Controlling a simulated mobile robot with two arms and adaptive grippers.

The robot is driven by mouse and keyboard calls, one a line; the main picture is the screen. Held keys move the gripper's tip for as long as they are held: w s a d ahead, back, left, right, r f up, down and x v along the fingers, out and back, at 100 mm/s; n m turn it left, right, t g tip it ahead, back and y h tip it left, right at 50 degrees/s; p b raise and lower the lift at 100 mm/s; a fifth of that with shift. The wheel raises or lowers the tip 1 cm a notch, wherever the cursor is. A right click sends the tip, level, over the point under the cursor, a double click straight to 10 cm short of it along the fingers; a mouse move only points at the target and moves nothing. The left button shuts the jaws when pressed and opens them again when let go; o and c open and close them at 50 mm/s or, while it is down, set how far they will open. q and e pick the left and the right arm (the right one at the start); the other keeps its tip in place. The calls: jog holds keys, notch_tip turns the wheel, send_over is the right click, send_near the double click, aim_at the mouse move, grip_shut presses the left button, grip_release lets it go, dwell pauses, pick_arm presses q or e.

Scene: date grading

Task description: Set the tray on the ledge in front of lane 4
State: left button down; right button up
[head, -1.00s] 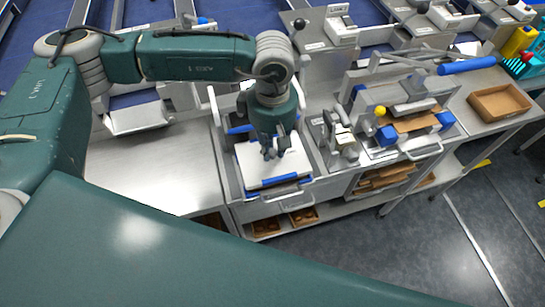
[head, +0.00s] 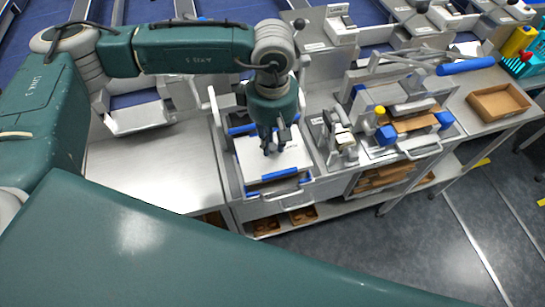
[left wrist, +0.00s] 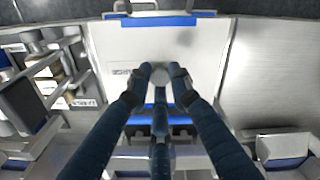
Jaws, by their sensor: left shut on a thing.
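My left gripper (head: 270,146) is shut on a small round knob (left wrist: 160,74) on top of a white plate (head: 288,156). The plate lies in a steel frame with blue strips along its edges. The left wrist view shows the white plate (left wrist: 115,52) from above, with the fingers closing around the knob from several sides. A brown open tray (head: 482,105) sits on the bench at the right, apart from my gripper. Lane labels are too small to read, so I cannot tell which is lane 4. My right gripper is not in view.
A press-like device with a blue-handled lever (head: 466,66) stands right of the frame. A smaller metal device (head: 338,140) is between them. Bare steel bench (head: 150,170) lies to the left. Brown trays (head: 303,215) are on the shelf below. Blue lanes run behind.

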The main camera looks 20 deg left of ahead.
pick_arm(q)
jog(key=s+a+b, duration=0.3)
jog(key=s+a, duration=0.2)
jog(key=a, duration=0.3)
jog(key=shift+s+a, duration=0.15)
jog(key=shift+a, duration=0.1)
dwell(0.5)
jog(key=s+a+b, duration=0.3)
jog(key=s+a, duration=0.2)
jog(key=a, duration=0.3)
jog(key=shift+s+a, duration=0.15)
jog(key=shift+a, duration=0.1)
dwell(0.6)
